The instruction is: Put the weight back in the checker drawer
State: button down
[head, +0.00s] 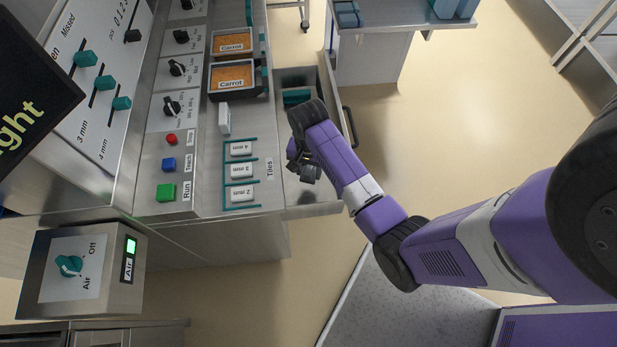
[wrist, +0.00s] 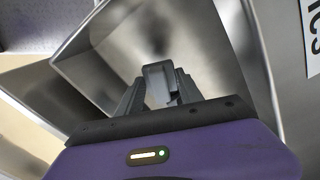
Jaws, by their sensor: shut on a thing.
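My gripper (head: 303,170) hangs over the near part of the open steel drawer (head: 313,208), at the right side of the machine. In the wrist view my gripper (wrist: 160,96) is shut on a small grey metal weight (wrist: 158,72), held between the two fingers. The drawer's bare steel inside (wrist: 100,60) lies beyond the weight in that view. I cannot tell whether the weight touches the drawer floor. In the head view the weight is hard to make out against my dark fingers.
A teal item (head: 296,97) lies in the drawer's far part. The drawer handle (head: 349,128) sticks out to the right. Left of the drawer are a Tiles rack (head: 256,182) with several white tiles and two Carrot trays (head: 233,92). The floor (head: 440,130) on the right is clear.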

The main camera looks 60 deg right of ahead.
aim_at(309, 178)
jog(key=shift+f+b, duration=0.3)
jog(key=shift+f, duration=2.2)
jog(key=shift+f, duration=0.1)
jog(key=c, duration=0.8)
grip_release()
jog(key=shift+o, duration=0.2)
